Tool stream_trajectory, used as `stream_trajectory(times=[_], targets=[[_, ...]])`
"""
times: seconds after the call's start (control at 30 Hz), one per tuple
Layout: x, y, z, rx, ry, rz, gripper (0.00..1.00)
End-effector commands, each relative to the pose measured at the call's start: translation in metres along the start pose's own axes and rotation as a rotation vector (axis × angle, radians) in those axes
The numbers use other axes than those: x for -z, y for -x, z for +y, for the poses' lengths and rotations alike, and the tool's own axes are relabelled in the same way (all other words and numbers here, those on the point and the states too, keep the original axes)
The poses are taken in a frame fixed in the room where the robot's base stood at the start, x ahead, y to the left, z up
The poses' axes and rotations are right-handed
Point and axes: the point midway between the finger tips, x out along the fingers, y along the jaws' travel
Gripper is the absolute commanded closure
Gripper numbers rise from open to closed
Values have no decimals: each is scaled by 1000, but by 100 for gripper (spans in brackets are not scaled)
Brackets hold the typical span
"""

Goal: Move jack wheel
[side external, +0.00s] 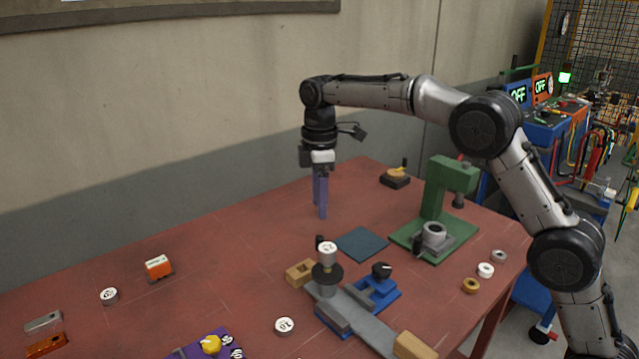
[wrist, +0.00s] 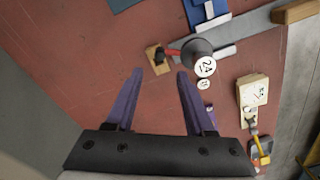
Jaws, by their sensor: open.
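A dark round wheel (side external: 326,276) sits on an upright post on the grey bar fixture. It looks like the jack wheel, but I cannot be sure. A white-topped, numbered cylinder (side external: 327,253) stands above it. In the wrist view a grey round piece (wrist: 199,48) and a white disc marked 24 (wrist: 205,66) show right of the fingers. My gripper (side external: 320,211) is open and empty, with purple fingers pointing down. It hangs above the table, behind the wheel and slightly left of it. The fingers also show in the wrist view (wrist: 160,72).
A wooden block (side external: 301,272) is left of the post. A blue clamp (side external: 378,289) and another wooden block (side external: 413,346) are on the right. A dark mat (side external: 361,244) and a green press (side external: 436,206) stand behind. Open red table (side external: 220,260) lies left.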

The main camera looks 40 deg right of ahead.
Motion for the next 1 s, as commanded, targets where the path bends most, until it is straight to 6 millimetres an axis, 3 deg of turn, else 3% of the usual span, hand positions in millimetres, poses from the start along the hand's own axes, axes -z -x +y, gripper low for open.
stream_trajectory(times=[0.1, 0.3, 0.73, 0.87, 1.0], targets=[[0, 20, 0, -2, 0, 2, 46], [0, 38, 0, 0, 0, 1, 46], [-2, 45, 0, -7, -3, 5, 46], [-10, 81, -6, -62, -10, 41, 46], [-36, 129, -36, -115, -22, 74, 46]])
